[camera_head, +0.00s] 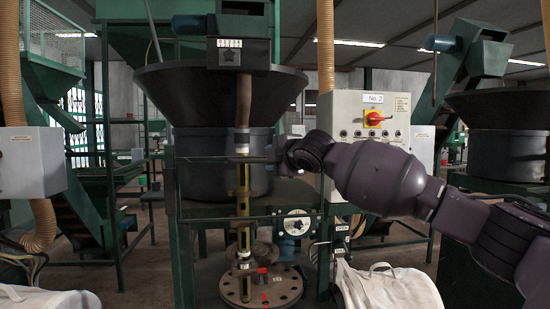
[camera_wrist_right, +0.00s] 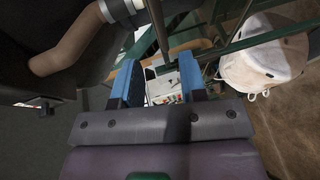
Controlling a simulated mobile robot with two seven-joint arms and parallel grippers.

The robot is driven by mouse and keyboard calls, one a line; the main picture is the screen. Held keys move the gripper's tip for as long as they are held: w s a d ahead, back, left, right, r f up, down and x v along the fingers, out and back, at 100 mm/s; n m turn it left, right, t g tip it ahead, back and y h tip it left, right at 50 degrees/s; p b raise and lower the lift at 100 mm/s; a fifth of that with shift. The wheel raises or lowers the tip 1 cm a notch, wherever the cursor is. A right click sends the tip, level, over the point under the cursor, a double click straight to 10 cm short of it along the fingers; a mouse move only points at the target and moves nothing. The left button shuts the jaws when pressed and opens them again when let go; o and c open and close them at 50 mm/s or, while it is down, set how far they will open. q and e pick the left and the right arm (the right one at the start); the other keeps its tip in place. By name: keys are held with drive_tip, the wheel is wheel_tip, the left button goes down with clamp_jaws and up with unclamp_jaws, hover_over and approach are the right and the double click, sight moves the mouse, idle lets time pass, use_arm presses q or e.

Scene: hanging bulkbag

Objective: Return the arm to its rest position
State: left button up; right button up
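My right arm (camera_head: 380,178) comes in from the right and reaches across the control box. Its gripper (camera_head: 277,156) is in front of the right side of the black hopper, beside the hanging pipe. In the right wrist view the two blue fingers of the right gripper (camera_wrist_right: 158,68) stand apart, with nothing held between them. My left arm and gripper are not in view.
The black hopper (camera_head: 185,82) stands in a green frame. The control box (camera_head: 338,112) with a red switch is behind my arm. A white bag (camera_head: 388,287) hangs low at right; another (camera_head: 45,299) is at lower left. A flanged disc (camera_head: 262,292) is below the pipe.

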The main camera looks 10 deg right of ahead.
drive_tip(key=shift+s+d, duration=0.15)
drive_tip(key=shift+s, duration=0.1)
idle(0.3)
